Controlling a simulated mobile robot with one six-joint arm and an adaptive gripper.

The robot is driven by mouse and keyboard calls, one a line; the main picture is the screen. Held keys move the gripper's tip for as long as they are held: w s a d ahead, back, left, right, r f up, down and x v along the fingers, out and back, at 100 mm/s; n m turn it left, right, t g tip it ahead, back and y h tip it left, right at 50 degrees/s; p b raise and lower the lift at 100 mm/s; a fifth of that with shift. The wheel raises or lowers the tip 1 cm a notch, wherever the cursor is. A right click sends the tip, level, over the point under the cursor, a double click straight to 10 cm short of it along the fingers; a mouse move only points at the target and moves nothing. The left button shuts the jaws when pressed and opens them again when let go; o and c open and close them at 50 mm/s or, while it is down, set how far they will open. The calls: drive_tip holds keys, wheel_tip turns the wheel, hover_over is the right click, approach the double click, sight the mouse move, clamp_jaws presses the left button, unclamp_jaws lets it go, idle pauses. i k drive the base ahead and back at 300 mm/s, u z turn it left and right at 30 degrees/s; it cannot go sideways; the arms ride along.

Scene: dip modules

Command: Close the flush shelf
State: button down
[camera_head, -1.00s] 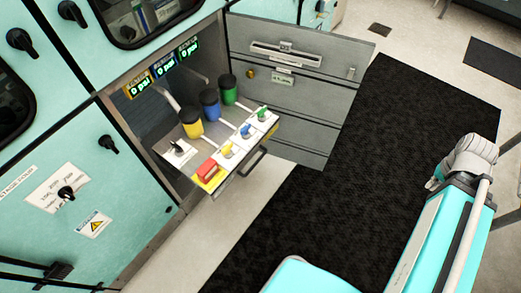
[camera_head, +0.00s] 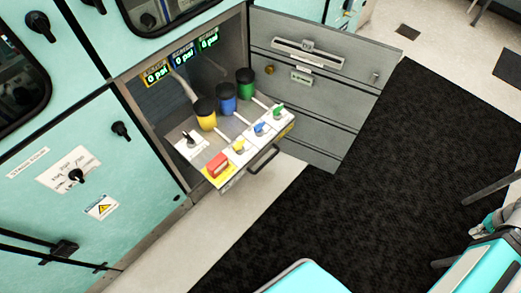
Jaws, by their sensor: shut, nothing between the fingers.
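The shelf (camera_head: 213,185) is pulled out of a teal cabinet's open bay. It carries yellow (camera_head: 205,113), blue (camera_head: 226,97) and green (camera_head: 245,84) canisters with black tops. Along its front are a red switch (camera_head: 217,164) and yellow, blue and green valve knobs, with a dark handle (camera_head: 262,160) below. A small black toggle (camera_head: 189,141) sits on its left part. Three displays reading 0 psi hang above, at the back of the bay. My gripper is not in view.
A grey door panel (camera_head: 322,100) stands open right of the shelf. A black mat (camera_head: 400,165) covers the floor ahead, with a light floor strip beside the cabinet. Closed teal panels (camera_head: 95,185) flank the bay on the left. My own teal body parts show at the bottom and right edges.

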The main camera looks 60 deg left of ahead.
sight(216, 125)
drive_tip(key=u, duration=0.1)
drive_tip(key=k, duration=0.85)
drive_tip(key=u, duration=2.6)
